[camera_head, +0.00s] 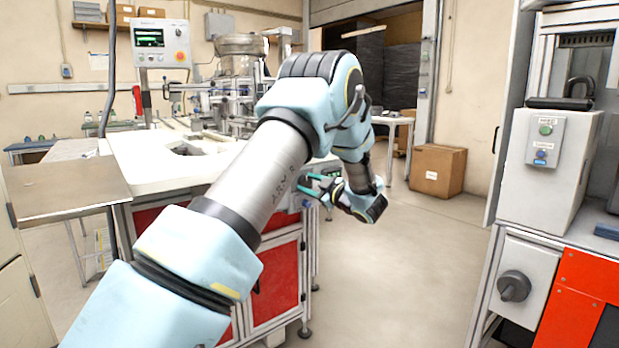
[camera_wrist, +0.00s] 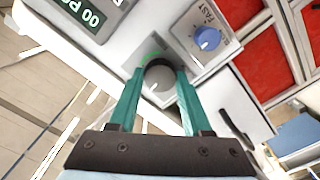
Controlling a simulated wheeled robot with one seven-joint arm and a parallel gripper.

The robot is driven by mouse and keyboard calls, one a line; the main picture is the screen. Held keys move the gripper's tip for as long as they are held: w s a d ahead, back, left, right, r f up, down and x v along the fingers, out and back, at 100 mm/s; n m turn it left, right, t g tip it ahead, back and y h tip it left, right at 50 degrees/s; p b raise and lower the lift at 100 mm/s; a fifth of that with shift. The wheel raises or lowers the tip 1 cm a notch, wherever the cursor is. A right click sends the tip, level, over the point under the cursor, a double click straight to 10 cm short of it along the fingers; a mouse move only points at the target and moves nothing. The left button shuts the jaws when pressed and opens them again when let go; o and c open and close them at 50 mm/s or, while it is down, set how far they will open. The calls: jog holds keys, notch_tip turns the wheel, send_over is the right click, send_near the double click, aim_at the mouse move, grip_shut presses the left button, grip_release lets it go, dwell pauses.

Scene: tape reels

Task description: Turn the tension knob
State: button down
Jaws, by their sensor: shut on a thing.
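In the wrist view, a round grey knob (camera_wrist: 161,79) with a dark rim sits on a light panel, with a green arc mark beside it. My gripper (camera_wrist: 160,73) has its two teal fingers on either side of this knob, shut on it. The knob's label is not readable here, and its sides are partly hidden by the fingers. In the head view, my gripper (camera_head: 304,184) is at the side of the white-topped machine (camera_head: 140,160), and the knob is not clearly visible there.
A blue knob (camera_wrist: 207,38) on a panel marked FAST is close to the right finger. A display (camera_wrist: 82,10) is at upper left. In the head view, a grey cabinet (camera_head: 550,170) stands at right and a cardboard box (camera_head: 438,171) behind. The floor between is clear.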

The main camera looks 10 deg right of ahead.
jog(key=m+p, duration=1.3)
jog(key=m, duration=0.8)
jog(key=shift+p, duration=0.4)
jog(key=shift+f+m, duration=0.1)
jog(key=shift+m, duration=0.3)
jog(key=shift+c, duration=1.7)
grip_release()
jog(key=shift+s+d, duration=0.1)
jog(key=b+v, duration=0.2)
jog(key=v, duration=0.8)
jog(key=shift+s, duration=0.25)
jog(key=shift+d, duration=0.15)
